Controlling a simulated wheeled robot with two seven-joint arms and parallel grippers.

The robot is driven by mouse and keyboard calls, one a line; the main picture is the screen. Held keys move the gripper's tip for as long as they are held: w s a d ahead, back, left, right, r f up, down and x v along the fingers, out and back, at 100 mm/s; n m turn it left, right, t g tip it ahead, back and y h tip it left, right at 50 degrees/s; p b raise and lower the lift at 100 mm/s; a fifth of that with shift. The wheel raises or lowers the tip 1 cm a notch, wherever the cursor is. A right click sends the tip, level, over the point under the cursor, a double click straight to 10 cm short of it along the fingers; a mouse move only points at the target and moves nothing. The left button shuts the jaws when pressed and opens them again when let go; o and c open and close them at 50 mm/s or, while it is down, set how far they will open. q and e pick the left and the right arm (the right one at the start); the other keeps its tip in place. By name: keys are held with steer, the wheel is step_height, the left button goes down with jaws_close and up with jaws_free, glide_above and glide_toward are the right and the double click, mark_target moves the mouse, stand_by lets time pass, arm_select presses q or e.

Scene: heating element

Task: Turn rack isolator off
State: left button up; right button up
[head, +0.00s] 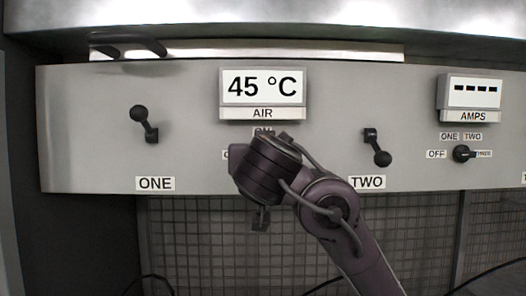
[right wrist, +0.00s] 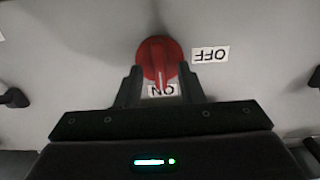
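The rack isolator is a round red knob (right wrist: 160,60) in the right wrist view, which shows the panel upside down. Its raised grip points at the ON label (right wrist: 163,91); the OFF label (right wrist: 210,54) is beside it. My right gripper (right wrist: 162,72) is at the knob, with one finger on each side and the fingers well apart. I cannot tell whether they touch the knob's rim. In the head view my right wrist (head: 270,168) hides the knob and most of its labels. My left gripper is out of view.
The grey panel (head: 90,110) carries a black lever switch ONE (head: 145,123), another lever TWO (head: 377,148), a 45 °C air display (head: 263,87) and an amps display (head: 473,92) above a small selector (head: 464,153). Wire mesh (head: 190,235) lies below.

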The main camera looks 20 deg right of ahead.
steer(key=shift+c, duration=0.2)
jaws_close()
arm_select(q)
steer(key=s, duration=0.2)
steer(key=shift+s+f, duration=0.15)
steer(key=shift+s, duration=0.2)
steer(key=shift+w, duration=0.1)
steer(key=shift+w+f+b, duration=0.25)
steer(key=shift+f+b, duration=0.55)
steer(key=shift+b, duration=0.05)
arm_select(e)
steer(key=n, duration=1.7)
steer(key=shift+w+a+f+n, duration=0.15)
steer(key=shift+a+f+n, duration=0.1)
steer(key=shift+f+n, duration=0.15)
steer(key=shift+o, duration=0.2)
jaws_free()
